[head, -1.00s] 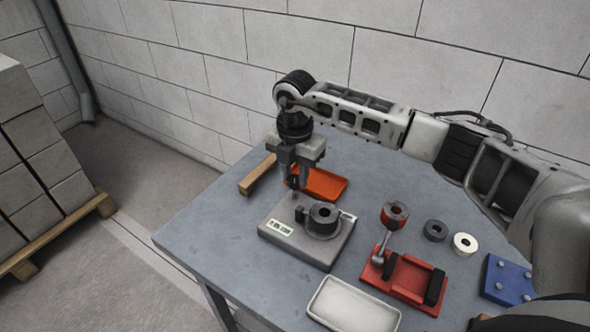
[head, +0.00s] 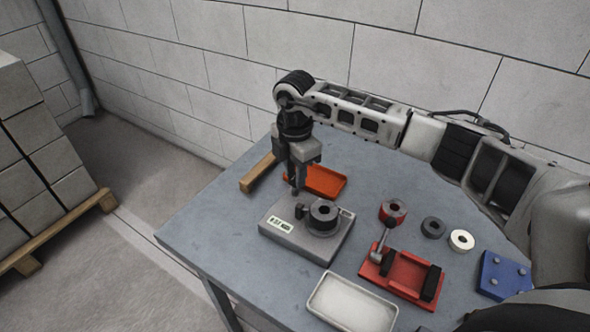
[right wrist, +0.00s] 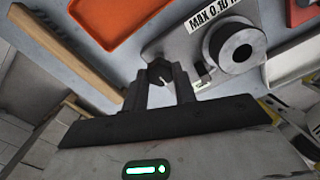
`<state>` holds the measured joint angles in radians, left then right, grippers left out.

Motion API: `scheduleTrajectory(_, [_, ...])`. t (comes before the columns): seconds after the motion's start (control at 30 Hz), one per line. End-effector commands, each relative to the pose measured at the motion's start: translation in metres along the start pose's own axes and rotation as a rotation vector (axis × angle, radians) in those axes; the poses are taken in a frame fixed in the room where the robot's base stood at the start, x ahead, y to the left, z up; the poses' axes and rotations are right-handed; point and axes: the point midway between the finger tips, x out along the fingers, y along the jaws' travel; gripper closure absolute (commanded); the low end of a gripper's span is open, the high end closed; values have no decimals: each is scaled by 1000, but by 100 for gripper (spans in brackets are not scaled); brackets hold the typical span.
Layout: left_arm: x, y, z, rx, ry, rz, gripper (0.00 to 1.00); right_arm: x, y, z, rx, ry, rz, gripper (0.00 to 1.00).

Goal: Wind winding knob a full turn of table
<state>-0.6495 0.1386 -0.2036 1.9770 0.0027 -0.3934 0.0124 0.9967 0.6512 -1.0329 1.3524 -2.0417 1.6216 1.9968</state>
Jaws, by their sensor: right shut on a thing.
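The winding knob (right wrist: 160,71) is a small dark piece at a corner of a grey base unit (head: 322,252). It shows between my right gripper's fingers in the right wrist view, partly covered by them. My right gripper (head: 297,190) reaches down from above at the unit's back corner and is shut on the knob. The fingertips also show in the right wrist view (right wrist: 158,82). A dark round drum (head: 323,214) with a light hub stands on the unit beside the knob. The grey-blue table (head: 205,240) carries the unit. My left gripper is out of view.
An orange tray (head: 326,182) and a wooden bar (head: 259,173) lie close behind the unit. A white tray (head: 352,302), a red fixture (head: 403,279), dark and white rings (head: 462,240) and a blue block (head: 503,275) lie to the right. The table's left side is clear.

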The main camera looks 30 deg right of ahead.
Motion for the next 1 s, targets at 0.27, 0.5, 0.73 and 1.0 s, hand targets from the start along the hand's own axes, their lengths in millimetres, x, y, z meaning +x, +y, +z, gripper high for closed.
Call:
scheduleTrajectory(0.27, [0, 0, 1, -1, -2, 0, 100, -2, 2, 2, 2, -3, 6, 53])
scheduleTrajectory(0.5, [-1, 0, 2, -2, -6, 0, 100, -1, 1, 1, 0, -2, 3, 51])
scheduleTrajectory(0.73, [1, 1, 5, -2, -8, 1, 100, -16, 1, 0, -1, 0, 5, 51])
scheduleTrajectory(1.0, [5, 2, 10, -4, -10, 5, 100, -76, 2, 0, -1, -1, 9, 51])
